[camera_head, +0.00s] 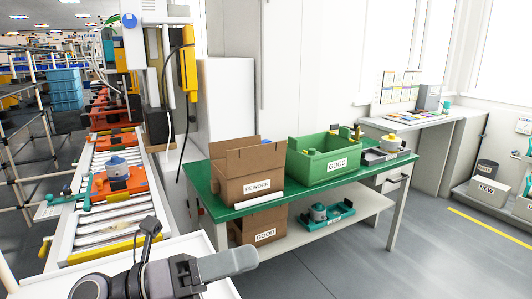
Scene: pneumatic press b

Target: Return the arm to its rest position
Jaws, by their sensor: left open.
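My left arm comes in at the bottom left of the head view, dark grey and black, with its left gripper (236,263) pointing right. The gripper is open, seen from the side, and nothing shows between its fingers. It appears in front of the green-topped table (226,207), and I see no contact with it. A white surface (218,288) lies near the arm at the bottom edge. My right gripper is not in view.
A cardboard REWORK box (240,165) and a green GOOD bin (318,165) stand on the table. A GOOD box (262,226) and a teal fixture (333,213) sit on its lower shelf. A roller conveyor (95,215) carries an orange tray (116,183) at left. The floor at right is clear.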

